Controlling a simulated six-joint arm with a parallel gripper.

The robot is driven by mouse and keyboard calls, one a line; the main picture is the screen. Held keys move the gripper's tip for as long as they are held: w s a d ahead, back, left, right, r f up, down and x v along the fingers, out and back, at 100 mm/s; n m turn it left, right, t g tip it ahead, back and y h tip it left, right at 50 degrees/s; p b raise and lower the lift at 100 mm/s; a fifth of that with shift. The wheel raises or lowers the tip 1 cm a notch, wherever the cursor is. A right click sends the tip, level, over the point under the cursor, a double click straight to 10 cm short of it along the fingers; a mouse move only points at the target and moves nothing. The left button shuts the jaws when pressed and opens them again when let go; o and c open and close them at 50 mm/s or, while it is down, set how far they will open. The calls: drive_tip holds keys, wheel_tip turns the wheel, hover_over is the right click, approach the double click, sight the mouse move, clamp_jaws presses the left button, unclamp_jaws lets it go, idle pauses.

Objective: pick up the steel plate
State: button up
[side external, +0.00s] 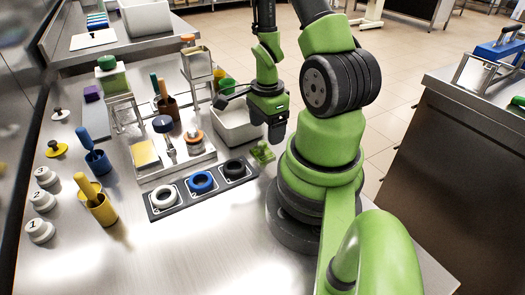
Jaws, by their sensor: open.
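A flat steel plate-like base (176,172) lies on the steel worktop left of centre. A yellow square pad, a blue-topped tool and an orange-topped piece sit on it. I cannot tell for sure that this base is the steel plate; no separate loose plate stands out. My gripper (277,140) points down, to the right of this base and at the right side of a white bin. It is open, and nothing shows between its dark fingers, which are small and partly merged in the view.
The white bin (236,132) and a small green piece (262,153) are close to my gripper. A dark rack (165,209) with white, blue and black rings lies in front of the base. Blue (98,163) and yellow (103,211) cups stand left. The front worktop is clear.

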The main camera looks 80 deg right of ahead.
sight(266, 145)
drive_tip(key=shift+a+f, duration=0.15)
drive_tip(key=shift+f, duration=2.6)
drive_tip(key=c, duration=0.7)
